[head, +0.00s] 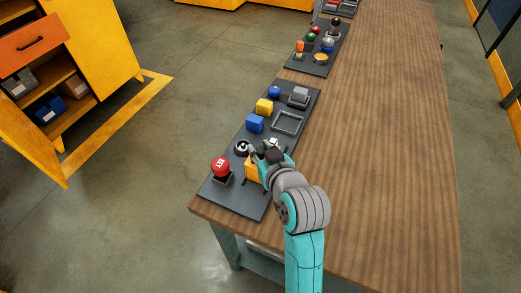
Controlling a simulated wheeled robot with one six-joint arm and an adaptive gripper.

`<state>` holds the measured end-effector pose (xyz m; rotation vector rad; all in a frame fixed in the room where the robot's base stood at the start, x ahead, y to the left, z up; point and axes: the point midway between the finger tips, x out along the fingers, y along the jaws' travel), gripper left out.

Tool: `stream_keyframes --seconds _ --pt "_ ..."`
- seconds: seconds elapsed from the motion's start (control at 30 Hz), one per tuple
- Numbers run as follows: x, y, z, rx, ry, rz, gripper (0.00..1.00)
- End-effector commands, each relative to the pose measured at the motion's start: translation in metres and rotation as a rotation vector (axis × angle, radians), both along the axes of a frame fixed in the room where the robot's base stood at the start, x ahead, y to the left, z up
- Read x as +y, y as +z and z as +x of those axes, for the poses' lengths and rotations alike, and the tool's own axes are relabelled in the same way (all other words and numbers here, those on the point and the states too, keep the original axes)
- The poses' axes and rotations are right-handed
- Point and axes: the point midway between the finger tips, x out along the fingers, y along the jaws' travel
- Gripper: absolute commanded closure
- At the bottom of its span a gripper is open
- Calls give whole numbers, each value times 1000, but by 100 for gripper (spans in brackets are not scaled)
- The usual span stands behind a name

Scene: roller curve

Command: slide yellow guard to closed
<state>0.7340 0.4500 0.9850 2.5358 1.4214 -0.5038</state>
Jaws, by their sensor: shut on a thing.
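The yellow guard (250,170) is a small yellow-orange block on the near part of a dark panel (233,201), between a red button and my gripper. My gripper (256,156) is at the guard from its right side and is shut on it. My arm and wrist hide the guard's right side and part of the panel there. How far the guard has slid cannot be told from this view.
A red button (221,166) and a round black dial (242,147) stand close to the guard. The wooden table (375,130) is clear on the right.

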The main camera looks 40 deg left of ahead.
Motion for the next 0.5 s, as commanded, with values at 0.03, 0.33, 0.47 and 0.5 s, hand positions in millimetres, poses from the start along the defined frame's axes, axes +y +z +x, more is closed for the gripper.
stream_keyframes --seconds 0.03,0.33,0.47,0.5 --pt "2 0 7 0 -1 1 100" --pt "17 1 69 0 -1 0 100" --pt "20 0 84 0 -1 0 100" --pt "21 0 86 0 -1 0 100"
